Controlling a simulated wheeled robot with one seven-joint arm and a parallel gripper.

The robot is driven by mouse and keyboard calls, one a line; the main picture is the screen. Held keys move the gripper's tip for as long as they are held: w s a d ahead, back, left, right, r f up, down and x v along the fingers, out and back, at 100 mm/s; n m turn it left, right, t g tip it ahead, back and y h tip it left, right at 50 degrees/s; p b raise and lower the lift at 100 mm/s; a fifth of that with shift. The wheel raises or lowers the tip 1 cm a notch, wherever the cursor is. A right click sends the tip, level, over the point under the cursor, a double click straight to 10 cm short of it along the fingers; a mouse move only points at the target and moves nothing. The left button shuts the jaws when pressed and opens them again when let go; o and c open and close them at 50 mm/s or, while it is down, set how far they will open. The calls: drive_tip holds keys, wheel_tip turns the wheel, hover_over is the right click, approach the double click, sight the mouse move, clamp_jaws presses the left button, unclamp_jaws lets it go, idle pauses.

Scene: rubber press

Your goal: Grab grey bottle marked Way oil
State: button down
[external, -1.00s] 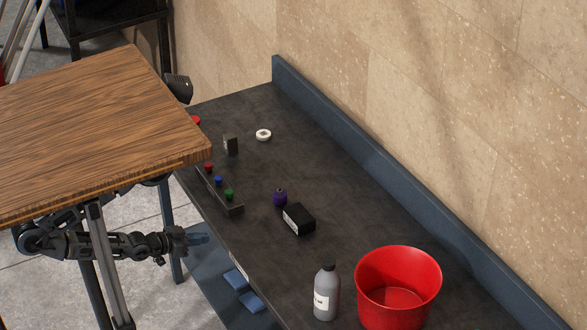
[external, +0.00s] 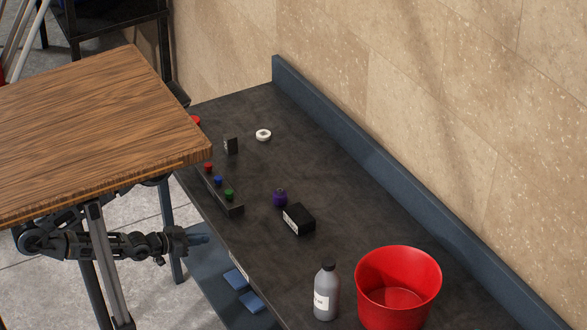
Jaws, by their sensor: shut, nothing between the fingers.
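A grey bottle (external: 327,293) with a dark cap and a white label stands upright near the front edge of the dark bench, at the lower middle of the external view. The label's text is too small to read. My gripper (external: 205,239) is shut and empty, low beside the bench's front side, to the left of the bottle and well apart from it. Part of my arm is hidden under the wooden tabletop.
A red bucket (external: 398,268) stands just right of the bottle. The bench (external: 250,260) also holds a black box (external: 299,219), a purple item (external: 280,198), a white ring (external: 263,134) and a coloured-knob strip. A wooden tabletop (external: 90,130) overhangs my arm. Blue pads (external: 251,302) jut from the bench front.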

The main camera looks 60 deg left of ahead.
drive_tip(key=c, duration=1.8)
unclamp_jaws()
drive_tip(key=o, duration=1.8)
drive_tip(key=shift+w, duration=0.1)
